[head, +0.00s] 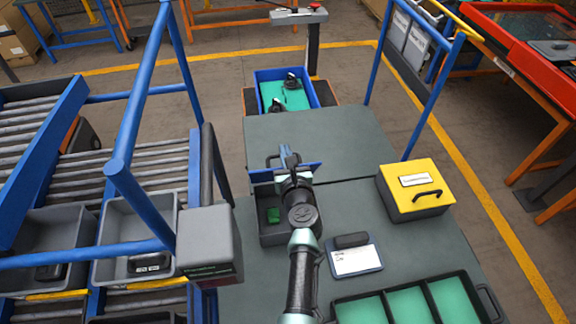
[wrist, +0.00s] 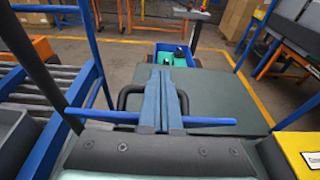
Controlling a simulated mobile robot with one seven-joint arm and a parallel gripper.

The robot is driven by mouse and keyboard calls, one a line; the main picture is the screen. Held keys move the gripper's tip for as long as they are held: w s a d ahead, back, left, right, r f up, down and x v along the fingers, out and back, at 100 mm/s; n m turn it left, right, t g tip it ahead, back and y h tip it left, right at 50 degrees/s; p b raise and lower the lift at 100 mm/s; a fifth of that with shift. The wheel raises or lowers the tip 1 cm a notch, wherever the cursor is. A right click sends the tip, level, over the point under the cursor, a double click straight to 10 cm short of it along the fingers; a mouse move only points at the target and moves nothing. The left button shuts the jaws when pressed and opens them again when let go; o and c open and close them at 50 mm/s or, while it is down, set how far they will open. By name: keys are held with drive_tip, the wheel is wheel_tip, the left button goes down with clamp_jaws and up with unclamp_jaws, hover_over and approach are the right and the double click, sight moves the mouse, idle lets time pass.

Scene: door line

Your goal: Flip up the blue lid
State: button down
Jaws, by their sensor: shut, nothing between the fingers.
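The blue lid (head: 311,169) stands raised, about upright, at the far edge of a dark grey box (head: 267,236). The box interior is partly visible, with a green block (head: 273,215) inside. A dark handle (wrist: 127,98) is on the lid's far side. In the wrist view the blue lid (wrist: 208,121) shows almost edge-on as a thin strip. My gripper (head: 288,152) is shut and empty, its blue fingers (wrist: 165,78) crossing the middle of the lid's edge. I cannot tell if they touch it. My arm hides part of the box.
A yellow-topped box (head: 408,196) with a black handle stands right of the dark box. A white-labelled clipboard (head: 356,259) and a green-lined tray (head: 407,304) lie nearer. A grey box-shaped unit (head: 208,245) and blue rails stand left. The table (head: 345,135) beyond the lid is clear.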

drive_tip(key=shift+w+a+r, duration=0.1)
drive_tip(key=shift+w, duration=0.4)
drive_tip(key=shift+w+a+r, duration=0.1)
drive_tip(key=shift+w, duration=0.35)
drive_tip(key=shift+r, duration=0.15)
